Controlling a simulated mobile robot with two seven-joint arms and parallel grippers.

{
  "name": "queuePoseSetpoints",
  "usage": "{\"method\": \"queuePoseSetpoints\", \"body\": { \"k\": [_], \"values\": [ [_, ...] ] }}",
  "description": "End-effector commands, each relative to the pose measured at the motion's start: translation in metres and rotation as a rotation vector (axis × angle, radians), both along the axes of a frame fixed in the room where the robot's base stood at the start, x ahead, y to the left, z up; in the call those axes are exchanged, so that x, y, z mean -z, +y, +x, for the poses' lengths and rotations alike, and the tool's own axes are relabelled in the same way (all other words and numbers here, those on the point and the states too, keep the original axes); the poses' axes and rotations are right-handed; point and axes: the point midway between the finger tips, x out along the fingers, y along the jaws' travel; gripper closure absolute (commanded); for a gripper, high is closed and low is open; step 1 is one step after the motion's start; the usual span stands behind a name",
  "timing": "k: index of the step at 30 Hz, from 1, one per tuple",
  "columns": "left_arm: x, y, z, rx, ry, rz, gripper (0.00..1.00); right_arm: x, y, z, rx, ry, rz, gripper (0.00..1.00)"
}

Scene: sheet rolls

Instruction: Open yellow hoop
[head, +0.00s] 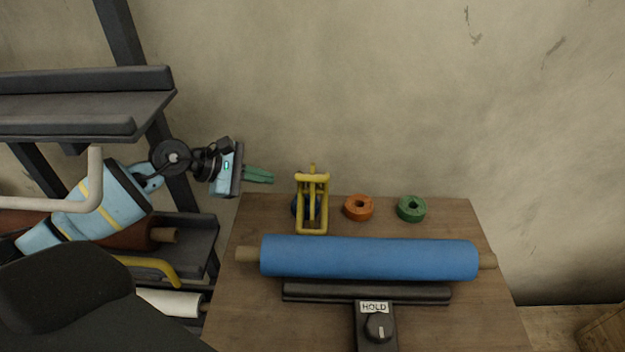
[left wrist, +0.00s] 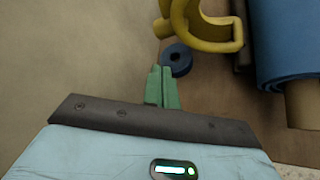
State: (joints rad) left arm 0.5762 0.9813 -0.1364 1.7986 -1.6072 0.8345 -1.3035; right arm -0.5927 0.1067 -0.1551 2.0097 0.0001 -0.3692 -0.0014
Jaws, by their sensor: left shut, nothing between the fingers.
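A curved yellow hoop (head: 152,268) crosses the front of the rack's lower part at the left; a dark shape in front hides its left part. A yellow upright frame (head: 325,205) stands on the table, a blue ring behind it. In the left wrist view the yellow frame (left wrist: 215,40) is at the top, beside the blue ring (left wrist: 177,59). My left gripper (head: 272,177) is shut and empty, left of the yellow frame, well above and right of the rack's yellow hoop. Its green fingers (left wrist: 162,72) are together in the left wrist view. My right gripper is not in view.
The dark rack (head: 90,128) holds a red-brown roll (head: 135,238) and a white roll (head: 170,302); a white curved bar (head: 95,175) crosses it higher up. A blue roll (head: 370,258) lies on the table (head: 480,330), with orange (head: 358,207) and green (head: 411,208) rings behind.

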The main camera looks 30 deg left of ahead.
Motion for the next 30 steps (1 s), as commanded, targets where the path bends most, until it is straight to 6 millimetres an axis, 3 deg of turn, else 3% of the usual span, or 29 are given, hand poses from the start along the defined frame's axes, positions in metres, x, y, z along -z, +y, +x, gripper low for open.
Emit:
{"method": "queuePoseSetpoints", "body": {
  "k": [8,21,30],
  "values": [
    [0.004,-0.004,0.004,0.000,0.001,-0.001,1.00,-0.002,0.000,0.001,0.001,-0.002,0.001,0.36],
    [0.037,-0.043,0.049,0.000,-0.001,-0.003,1.00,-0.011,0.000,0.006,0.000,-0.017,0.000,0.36],
    [0.051,-0.056,0.064,0.001,0.001,0.000,1.00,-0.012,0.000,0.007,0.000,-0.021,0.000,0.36]
  ]
}}
